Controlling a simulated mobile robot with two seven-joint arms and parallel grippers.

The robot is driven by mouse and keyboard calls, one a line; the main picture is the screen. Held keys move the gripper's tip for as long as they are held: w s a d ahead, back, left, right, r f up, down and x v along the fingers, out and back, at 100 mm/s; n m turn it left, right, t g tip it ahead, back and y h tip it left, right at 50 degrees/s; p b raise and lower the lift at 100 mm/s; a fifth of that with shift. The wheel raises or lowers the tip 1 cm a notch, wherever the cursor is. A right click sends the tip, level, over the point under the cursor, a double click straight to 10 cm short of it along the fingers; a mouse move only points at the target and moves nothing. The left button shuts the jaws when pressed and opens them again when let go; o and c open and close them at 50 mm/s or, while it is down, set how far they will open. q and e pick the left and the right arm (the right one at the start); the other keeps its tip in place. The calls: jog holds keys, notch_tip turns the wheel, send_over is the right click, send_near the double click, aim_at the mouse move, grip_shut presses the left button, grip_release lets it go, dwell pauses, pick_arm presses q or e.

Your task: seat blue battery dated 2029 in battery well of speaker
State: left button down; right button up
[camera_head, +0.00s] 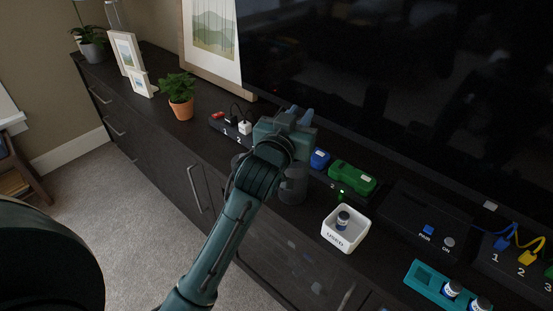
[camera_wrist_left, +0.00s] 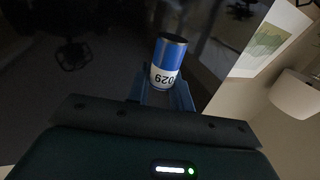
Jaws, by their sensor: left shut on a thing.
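The blue battery (camera_wrist_left: 167,62), with a white band reading 2029, stands between the blue fingers of my left gripper (camera_wrist_left: 163,92) in the left wrist view. The gripper is shut on it. In the head view my left gripper (camera_head: 298,115) is above the cabinet, in front of the television, and its body hides the battery. A dark cylinder (camera_head: 293,186) stands just below my left wrist, partly covered by it. It may be the speaker, but I cannot tell; no battery well is visible. My right gripper is not in view.
A white box (camera_head: 331,239) marked USED holds a battery (camera_head: 343,220). A teal tray (camera_head: 425,275) holds batteries at lower right. A green device (camera_head: 352,177) and a blue object (camera_head: 320,158) lie behind the cylinder. A potted plant (camera_head: 180,94) and plugs (camera_head: 245,128) stand left.

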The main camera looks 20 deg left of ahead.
aim_at(299, 171)
pick_arm(q)
jog(key=shift+a, duration=0.15)
jog(key=shift+w+a+f, duration=0.1)
jog(key=shift+f, duration=0.2)
notch_tip(299, 171, down, 5)
jog(key=shift+r+b, duration=0.2)
jog(key=shift+b, duration=0.4)
jog(key=shift+f, duration=0.55)
notch_tip(299, 171, down, 3)
jog(key=shift+f+b, duration=0.15)
jog(key=shift+b, duration=0.4)
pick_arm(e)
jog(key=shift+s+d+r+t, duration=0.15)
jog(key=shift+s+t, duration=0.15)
pick_arm(q)
jog(key=shift+f, duration=0.15)
jog(key=c, duration=1.7)
grip_release()
jog(key=shift+f, duration=0.15)
jog(key=o, duration=0.5)
jog(key=shift+c, duration=0.2)
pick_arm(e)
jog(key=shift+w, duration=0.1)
